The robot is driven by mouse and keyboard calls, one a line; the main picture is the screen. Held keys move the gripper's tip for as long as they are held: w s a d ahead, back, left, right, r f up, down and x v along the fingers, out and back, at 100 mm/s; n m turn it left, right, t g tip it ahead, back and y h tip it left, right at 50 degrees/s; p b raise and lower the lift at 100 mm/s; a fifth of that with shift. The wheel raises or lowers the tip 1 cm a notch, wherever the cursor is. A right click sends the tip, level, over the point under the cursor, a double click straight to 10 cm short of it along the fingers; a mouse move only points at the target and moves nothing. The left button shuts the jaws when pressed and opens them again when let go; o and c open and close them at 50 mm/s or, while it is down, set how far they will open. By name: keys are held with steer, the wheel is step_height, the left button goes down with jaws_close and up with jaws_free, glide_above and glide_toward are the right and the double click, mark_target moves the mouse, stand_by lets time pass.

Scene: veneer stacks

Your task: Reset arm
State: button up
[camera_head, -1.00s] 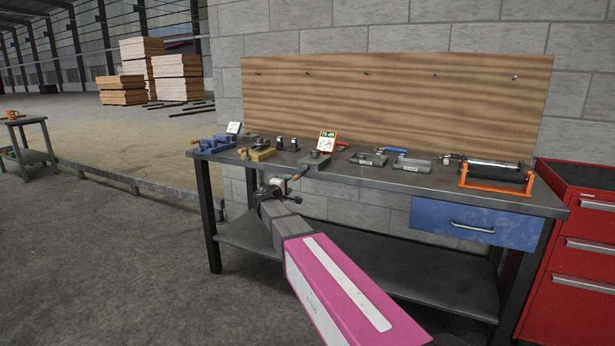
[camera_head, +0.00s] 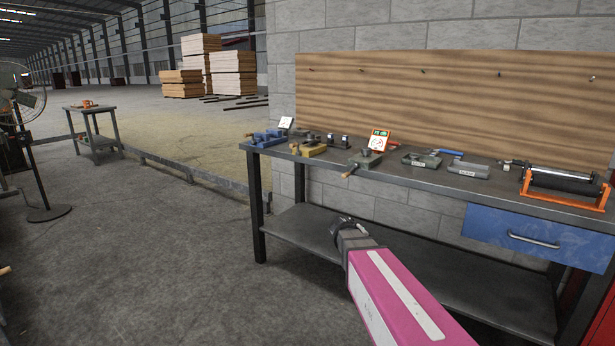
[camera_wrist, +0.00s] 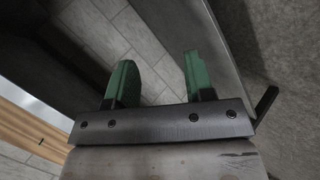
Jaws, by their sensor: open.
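My gripper (camera_wrist: 160,80) shows in the wrist view with two green fingers spread apart and nothing between them. In the head view my gripper (camera_head: 341,225) is a small dark shape in front of the workbench (camera_head: 422,190), below the level of its top. It appears apart from the bench and from the things on it. Behind the gripper lie the bench's lower shelf and the block wall.
A fan (camera_head: 22,100) stands far left. Open floor lies left of the bench.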

steer(key=s+a+f+m+g+y, duration=0.1)
steer(key=s+f+m+g+y, duration=0.1)
steer(key=s, duration=0.8)
steer(key=s+a+f+m+g+y, duration=0.2)
steer(key=s+f+g+y, duration=0.1)
steer(key=s+f+y, duration=0.2)
steer(key=s+f, duration=0.2)
steer(key=s, duration=0.2)
steer(key=shift+s+f+g+y, duration=0.3)
steer(key=shift+s, duration=0.1)
steer(key=shift+c, duration=0.5)
